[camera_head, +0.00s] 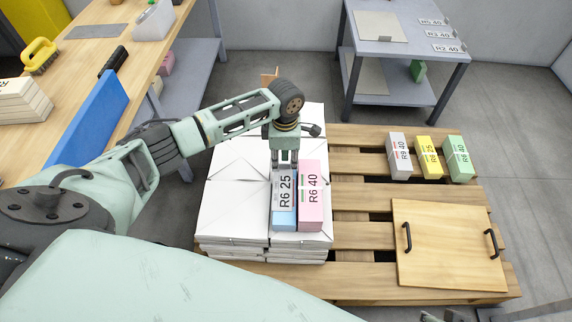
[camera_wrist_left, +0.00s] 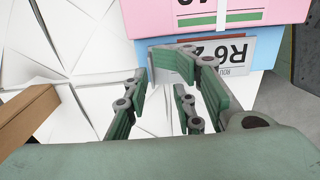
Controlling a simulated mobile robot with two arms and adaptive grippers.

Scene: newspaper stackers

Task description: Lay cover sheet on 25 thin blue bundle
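The thin blue bundle (camera_head: 283,219) lies on the white stacks, with its blue front edge showing. A grey-white cover sheet (camera_head: 284,190) marked "R6 25" is on its top; in the wrist view the sheet (camera_wrist_left: 241,49) lies against the blue bundle (camera_wrist_left: 268,47), partly hidden by my fingers. My left gripper (camera_head: 285,160) points down at the far end of the sheet. In the wrist view its fingers (camera_wrist_left: 163,88) are spread with a gap between them, and I see nothing clamped.
A pink bundle (camera_head: 311,197) marked "R6 40" sits directly right of the blue one. White stacks (camera_head: 232,212) fill the pallet's left side. Grey (camera_head: 398,155), yellow (camera_head: 429,157) and green (camera_head: 459,159) bundles and a handled board (camera_head: 447,245) lie on the pallet (camera_head: 362,236).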

